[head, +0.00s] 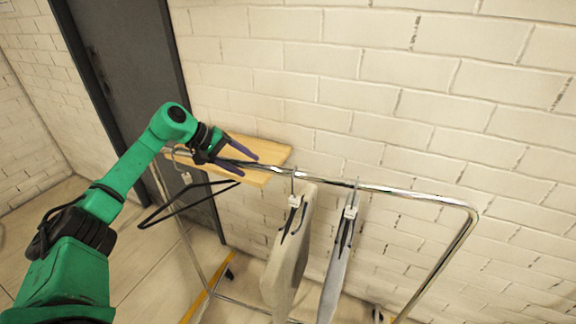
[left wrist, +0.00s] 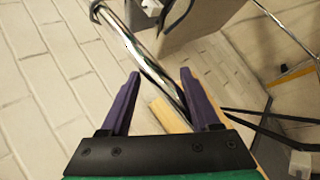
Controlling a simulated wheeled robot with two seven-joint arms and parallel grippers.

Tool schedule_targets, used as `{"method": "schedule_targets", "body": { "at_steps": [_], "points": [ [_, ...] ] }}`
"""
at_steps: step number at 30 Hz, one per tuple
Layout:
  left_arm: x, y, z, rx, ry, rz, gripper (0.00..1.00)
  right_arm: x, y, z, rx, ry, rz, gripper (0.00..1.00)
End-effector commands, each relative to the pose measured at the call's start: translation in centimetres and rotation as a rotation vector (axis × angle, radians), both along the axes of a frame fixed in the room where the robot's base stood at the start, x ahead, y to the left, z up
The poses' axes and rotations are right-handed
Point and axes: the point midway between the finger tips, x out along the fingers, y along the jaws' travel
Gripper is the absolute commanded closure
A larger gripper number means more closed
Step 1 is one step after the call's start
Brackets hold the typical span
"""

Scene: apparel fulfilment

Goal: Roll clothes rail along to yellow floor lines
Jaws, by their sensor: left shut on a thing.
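The clothes rail has a shiny chrome top bar (head: 400,190), which runs from the wooden board to a bent right corner. My left gripper (head: 249,166) is shut on the bar near its left end. In the left wrist view the bar (left wrist: 138,55) passes between the purple fingers of the left gripper (left wrist: 161,74). A grey-beige garment (head: 287,255) and a bluish-grey garment (head: 338,268) hang from the bar. An empty black hanger (head: 185,203) hangs at the left. A yellow strip (head: 205,293) shows low down; I cannot tell whether it is floor line or rail base. My right gripper is out of view.
A pale brick wall (head: 400,80) stands close behind the rail. A dark grey door (head: 130,75) is at the left. A light wooden board (head: 268,153) is beside the bar's left end. The tiled floor (head: 125,265) looks clear at the lower left. A dark caster shows near the yellow strip.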

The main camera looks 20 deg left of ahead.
Motion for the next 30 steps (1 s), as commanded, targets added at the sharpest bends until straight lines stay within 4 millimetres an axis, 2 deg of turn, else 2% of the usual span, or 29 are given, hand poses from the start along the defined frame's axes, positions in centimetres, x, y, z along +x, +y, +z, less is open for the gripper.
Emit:
{"method": "schedule_targets", "body": {
  "at_steps": [3, 4, 5, 17, 30],
  "points": [
    [-0.2, -0.3, -0.5, 0.008, 0.008, -0.02, 1.0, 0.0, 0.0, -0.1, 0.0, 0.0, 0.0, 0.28],
    [-0.3, -0.3, -0.5, 0.008, 0.008, -0.02, 0.29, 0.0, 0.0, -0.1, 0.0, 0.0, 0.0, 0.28],
    [-0.2, -0.3, -0.5, 0.008, 0.008, -0.02, 0.2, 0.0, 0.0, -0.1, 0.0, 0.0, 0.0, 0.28],
    [-0.2, 0.0, -0.1, 0.005, 0.002, -0.009, 0.2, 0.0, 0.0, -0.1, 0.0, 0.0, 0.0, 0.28],
    [-2.7, 2.6, 3.7, 0.005, 0.0, -0.006, 0.2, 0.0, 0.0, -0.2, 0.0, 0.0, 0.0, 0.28]
  ]
}}
